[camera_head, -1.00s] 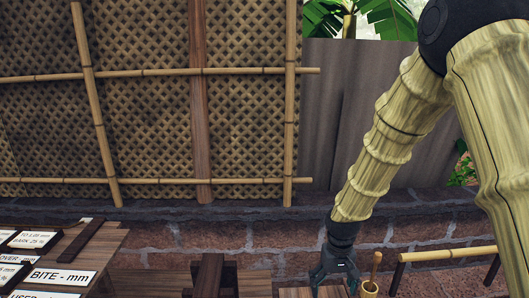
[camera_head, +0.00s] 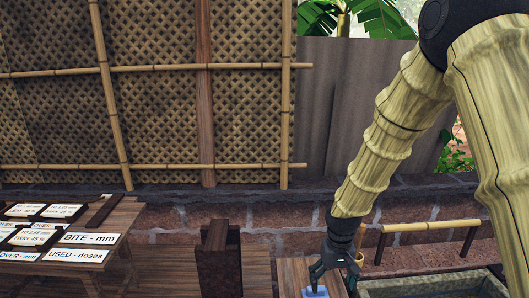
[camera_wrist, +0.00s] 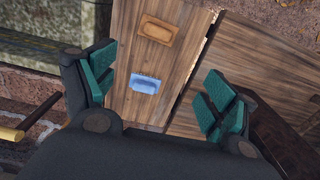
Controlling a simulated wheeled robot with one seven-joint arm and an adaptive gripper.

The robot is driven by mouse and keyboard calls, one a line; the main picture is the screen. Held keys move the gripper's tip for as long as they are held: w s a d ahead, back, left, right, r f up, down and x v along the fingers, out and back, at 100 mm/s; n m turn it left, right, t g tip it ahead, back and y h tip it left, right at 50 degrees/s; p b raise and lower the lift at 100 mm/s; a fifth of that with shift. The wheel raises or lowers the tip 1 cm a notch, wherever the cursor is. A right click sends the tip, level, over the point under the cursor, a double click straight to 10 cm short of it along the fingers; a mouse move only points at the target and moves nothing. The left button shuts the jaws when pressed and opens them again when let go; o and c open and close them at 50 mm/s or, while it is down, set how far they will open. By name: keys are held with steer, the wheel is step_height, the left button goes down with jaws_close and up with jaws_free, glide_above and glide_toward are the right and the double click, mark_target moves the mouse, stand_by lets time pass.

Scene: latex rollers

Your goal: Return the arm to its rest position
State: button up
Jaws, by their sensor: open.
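My gripper (camera_head: 325,278) hangs at the lower right of the head view, at the end of my bent bamboo-like arm. In the wrist view my gripper (camera_wrist: 162,82) is open, with its green pads wide apart and nothing between them. A blue block-like object (camera_wrist: 145,84) lies on the wooden tabletop (camera_wrist: 125,105) beyond the fingers. The same blue object (camera_head: 315,292) shows just under the gripper in the head view, partly cut off. An orange-brown block (camera_wrist: 158,29) lies farther along the tabletop. The gripper appears apart from both blocks.
A slatted table with label cards (camera_head: 90,239) stands at the left. A dark wooden upright piece (camera_head: 218,262) stands in the middle. A stone trough (camera_head: 435,284) and a bamboo rail (camera_head: 430,226) are at the right. A lattice wall (camera_head: 150,110) closes the back.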

steer(key=s+f+b, duration=0.3)
steer(key=s+f, duration=0.5)
steer(key=f, duration=0.5)
steer(key=s+f+b, duration=0.3)
steer(key=s+f, duration=0.4)
steer(key=f, duration=0.6)
steer(key=s+d+f+b, duration=0.1)
steer(key=s+f+b, duration=0.1)
steer(key=s+f, duration=0.4)
steer(key=s+d+f+b, duration=0.2)
steer(key=s+f, duration=0.5)
steer(key=s, duration=0.8)
steer(key=shift+d+f+m, duration=0.15)
steer(key=shift+d+m, duration=0.05)
steer(key=shift+m, duration=0.2)
